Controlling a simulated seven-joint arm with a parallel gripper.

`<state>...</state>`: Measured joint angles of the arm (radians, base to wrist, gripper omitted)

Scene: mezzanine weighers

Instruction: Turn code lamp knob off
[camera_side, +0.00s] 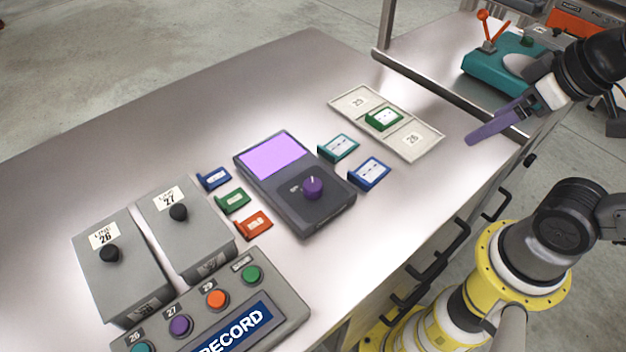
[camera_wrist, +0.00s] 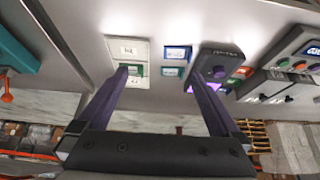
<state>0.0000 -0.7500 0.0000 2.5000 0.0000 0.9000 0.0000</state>
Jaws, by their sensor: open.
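The code lamp is a dark grey box (camera_side: 330,212) near the middle of the bench. Its screen (camera_side: 276,157) glows light purple. A round purple knob (camera_side: 313,188) with a pale pointer mark sits on its lower half; the label beside it is too small to read. The knob (camera_wrist: 219,72) also shows in the wrist view, right of my fingers. My gripper (camera_side: 484,138) has purple fingers. It is open and empty above the bench's right side, well apart from the knob. In the wrist view the fingers of my gripper (camera_wrist: 160,77) stand wide apart.
Small blue, green, red and teal tags lie around the lamp. A tray (camera_side: 431,145) marked 25 and 26 holds a green tag (camera_side: 384,118). Grey boxes (camera_side: 185,232) and a RECORD button panel (camera_side: 290,309) stand left. A teal device (camera_side: 490,75) and a dark rail (camera_side: 440,88) are beyond.

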